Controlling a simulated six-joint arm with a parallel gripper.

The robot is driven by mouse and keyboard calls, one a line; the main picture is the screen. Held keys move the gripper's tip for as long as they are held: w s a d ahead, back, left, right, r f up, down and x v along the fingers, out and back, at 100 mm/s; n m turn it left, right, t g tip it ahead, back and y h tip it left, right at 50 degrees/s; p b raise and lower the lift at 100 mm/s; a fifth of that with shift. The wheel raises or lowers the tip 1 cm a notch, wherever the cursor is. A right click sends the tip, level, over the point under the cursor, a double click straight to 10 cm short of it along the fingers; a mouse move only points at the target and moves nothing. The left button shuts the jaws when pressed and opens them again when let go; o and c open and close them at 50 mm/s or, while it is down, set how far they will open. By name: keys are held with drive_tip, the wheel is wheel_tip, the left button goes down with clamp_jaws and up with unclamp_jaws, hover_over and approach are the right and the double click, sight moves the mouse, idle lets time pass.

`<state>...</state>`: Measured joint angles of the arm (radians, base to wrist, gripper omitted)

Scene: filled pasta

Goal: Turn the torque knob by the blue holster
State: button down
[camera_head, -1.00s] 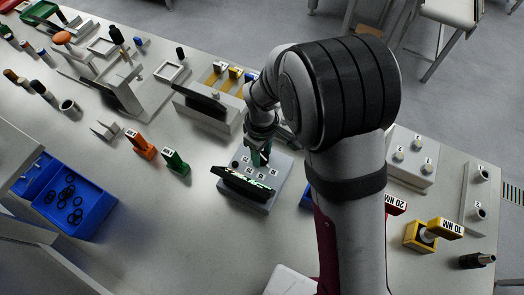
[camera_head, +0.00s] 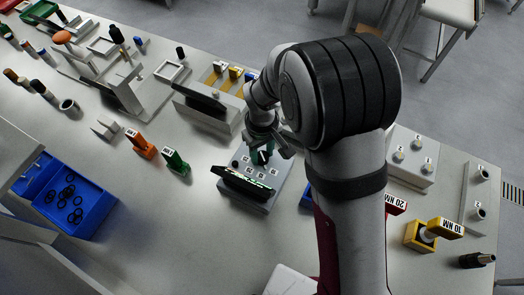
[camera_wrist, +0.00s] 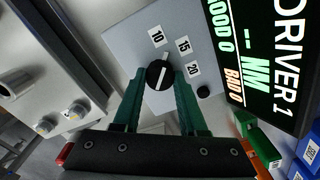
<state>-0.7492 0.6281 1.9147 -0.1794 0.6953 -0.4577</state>
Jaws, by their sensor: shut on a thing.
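The torque knob (camera_wrist: 159,74) is a round black dial with a white line. It sits on a grey control box (camera_head: 281,194) beside printed labels 10, 15 and 20. My gripper (camera_wrist: 160,76) has its green fingers on both sides of the knob and is shut on it. In the head view my gripper (camera_head: 262,154) reaches down onto the box, and the knob is mostly hidden. The box's tilted screen (camera_wrist: 268,50) reads DRIVER 1, with dashes before NM. A blue block (camera_head: 307,197), possibly the blue holster, is mostly hidden behind my arm.
Green (camera_head: 176,164) and orange (camera_head: 140,145) labelled blocks stand left of the box. Red (camera_head: 396,204) and yellow (camera_head: 420,236) blocks stand right. A blue bin (camera_head: 90,215) of black rings is at the left. A fixture (camera_head: 214,100) stands close behind my gripper.

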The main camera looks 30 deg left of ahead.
sight(263, 155)
drive_tip(key=m, duration=0.4)
drive_tip(key=shift+m, duration=0.3)
idle(0.3)
drive_tip(key=shift+c, duration=2.2)
unclamp_jaws()
wheel_tip(263, 155, up, 16)
drive_tip(key=shift+d+m, duration=0.1)
drive_tip(key=shift+m, duration=0.2)
